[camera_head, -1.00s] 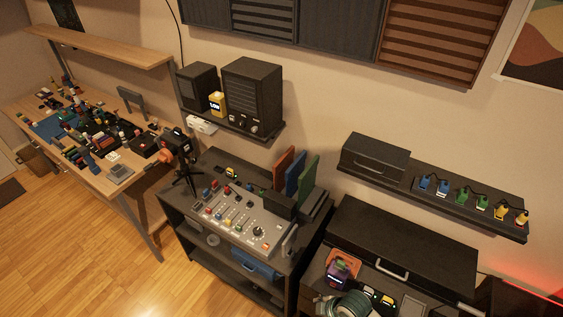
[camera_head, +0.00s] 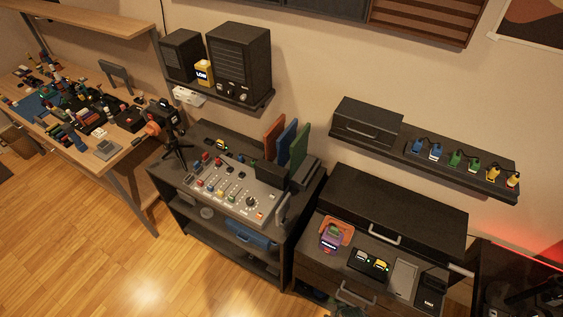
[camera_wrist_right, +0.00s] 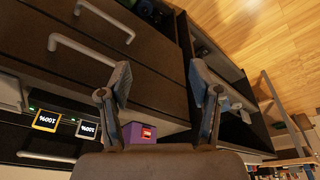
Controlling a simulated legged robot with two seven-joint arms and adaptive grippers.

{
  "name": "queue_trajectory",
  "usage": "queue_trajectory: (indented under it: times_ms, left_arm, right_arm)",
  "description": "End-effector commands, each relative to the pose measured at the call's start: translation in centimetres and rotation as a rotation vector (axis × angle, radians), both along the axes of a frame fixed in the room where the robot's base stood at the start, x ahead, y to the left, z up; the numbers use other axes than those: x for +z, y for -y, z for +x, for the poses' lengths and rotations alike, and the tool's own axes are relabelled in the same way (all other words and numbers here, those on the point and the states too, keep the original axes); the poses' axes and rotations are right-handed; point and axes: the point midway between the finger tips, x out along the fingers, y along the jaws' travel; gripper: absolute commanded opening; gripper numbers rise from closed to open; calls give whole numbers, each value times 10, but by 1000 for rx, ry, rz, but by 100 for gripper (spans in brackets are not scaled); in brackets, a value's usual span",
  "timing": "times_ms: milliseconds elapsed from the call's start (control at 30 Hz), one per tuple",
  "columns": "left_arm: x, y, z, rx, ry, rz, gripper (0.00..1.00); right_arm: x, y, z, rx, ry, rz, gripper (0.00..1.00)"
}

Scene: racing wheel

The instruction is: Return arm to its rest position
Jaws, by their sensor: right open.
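My right gripper (camera_wrist_right: 160,82) is in the right wrist view, its two fingers spread apart with nothing between them. It is in front of a dark drawer cabinet (camera_wrist_right: 150,50), which appears upside down there. A purple device with a red label (camera_wrist_right: 140,132) shows beyond the left finger; I cannot tell whether they touch. In the head view the purple device (camera_head: 331,240) sits in an orange holder on the cabinet. My right gripper cannot be made out clearly in the head view; a partial dark shape is at the bottom edge. My left gripper is in neither view.
Two battery units (camera_head: 371,261) lie on the cabinet near its front. A cart with a mixing panel (camera_head: 228,190) stands to its left. A wall shelf (camera_head: 460,170) with several coloured plugs hangs above. Wooden floor (camera_head: 150,275) is open at lower left.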

Motion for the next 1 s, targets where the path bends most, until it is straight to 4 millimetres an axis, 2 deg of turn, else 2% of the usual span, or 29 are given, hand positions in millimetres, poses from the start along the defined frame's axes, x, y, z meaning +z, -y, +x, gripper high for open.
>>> queue_trajectory:
  times_ms: [33,167,200,300,400,500,600,700,800,1000]
  left_arm:
    - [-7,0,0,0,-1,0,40]
    - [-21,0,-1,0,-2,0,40]
    - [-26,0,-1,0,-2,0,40]
    - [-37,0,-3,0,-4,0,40]
    - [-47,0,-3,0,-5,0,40]
    - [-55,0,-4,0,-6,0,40]
    - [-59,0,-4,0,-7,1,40]
    - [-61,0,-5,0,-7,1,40]
    - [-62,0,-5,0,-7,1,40]
    - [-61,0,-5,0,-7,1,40]
  right_arm:
    - [-33,0,-4,2,-16,-1,64]
    - [-121,2,-26,9,-51,-4,64]
    - [-150,4,-37,11,-64,-6,64]
    - [-217,9,-72,18,-91,-9,64]
    - [-270,16,-114,25,-119,-13,64]
    - [-305,23,-153,30,-138,-15,64]
    - [-325,29,-184,33,-154,-18,64]
    - [-334,33,-202,36,-160,-20,64]
    - [-336,34,-209,37,-162,-19,64]
    - [-336,34,-209,37,-162,-20,64]
